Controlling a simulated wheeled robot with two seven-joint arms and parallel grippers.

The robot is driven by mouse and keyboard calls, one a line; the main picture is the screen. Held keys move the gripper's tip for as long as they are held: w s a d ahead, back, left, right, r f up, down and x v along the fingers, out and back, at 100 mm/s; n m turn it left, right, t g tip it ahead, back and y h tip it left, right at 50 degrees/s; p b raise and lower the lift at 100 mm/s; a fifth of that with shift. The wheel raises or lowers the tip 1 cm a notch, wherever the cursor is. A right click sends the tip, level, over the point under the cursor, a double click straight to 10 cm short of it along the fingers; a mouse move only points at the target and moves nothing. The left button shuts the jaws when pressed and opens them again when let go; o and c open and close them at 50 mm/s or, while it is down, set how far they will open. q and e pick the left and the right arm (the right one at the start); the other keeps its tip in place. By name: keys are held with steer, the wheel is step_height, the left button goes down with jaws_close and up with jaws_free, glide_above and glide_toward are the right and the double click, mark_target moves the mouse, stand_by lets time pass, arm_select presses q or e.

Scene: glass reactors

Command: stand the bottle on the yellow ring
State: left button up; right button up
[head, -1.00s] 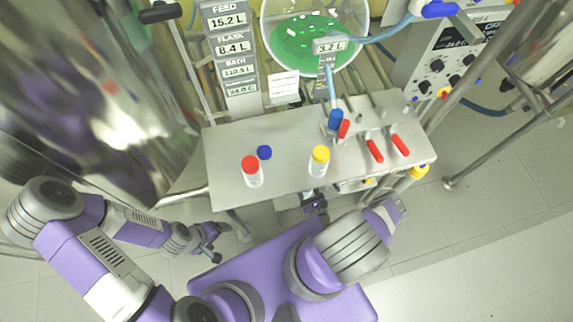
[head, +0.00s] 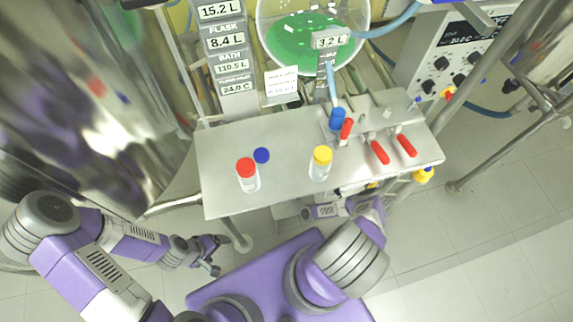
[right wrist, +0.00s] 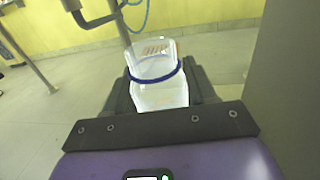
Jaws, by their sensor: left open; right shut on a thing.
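My right gripper (right wrist: 163,95) is shut on a clear-white bottle (right wrist: 158,88) with a blue band around it and orange marks near its far end. In the head view this bottle and the right gripper's fingers cannot be made out; my right arm reaches in by the table's front edge. No yellow ring can be made out in either view. A yellow-capped bottle (head: 321,164) and a red-capped bottle (head: 248,176) stand on the steel table. My left gripper (head: 216,255) is open and empty, low in front of the table's left part.
The steel table (head: 285,190) has bare room between the two capped bottles. A small blue cap (head: 262,155) lies behind the red-capped bottle. Red-handled valves (head: 381,152) crowd the right side. A glass vessel with green liquid (head: 305,42) stands behind.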

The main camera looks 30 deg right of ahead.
steer(key=w, duration=0.3)
steer(key=shift+w+d, duration=0.15)
steer(key=shift+w, duration=0.1)
steer(key=f+b, duration=0.1)
steer(key=w+f+b, duration=0.1)
steer(key=shift+w+f, duration=0.2)
steer(key=shift+f, duration=0.1)
steer(key=shift+d+f, duration=0.1)
steer(key=shift+f, duration=0.4)
steer(key=o, duration=1.2)
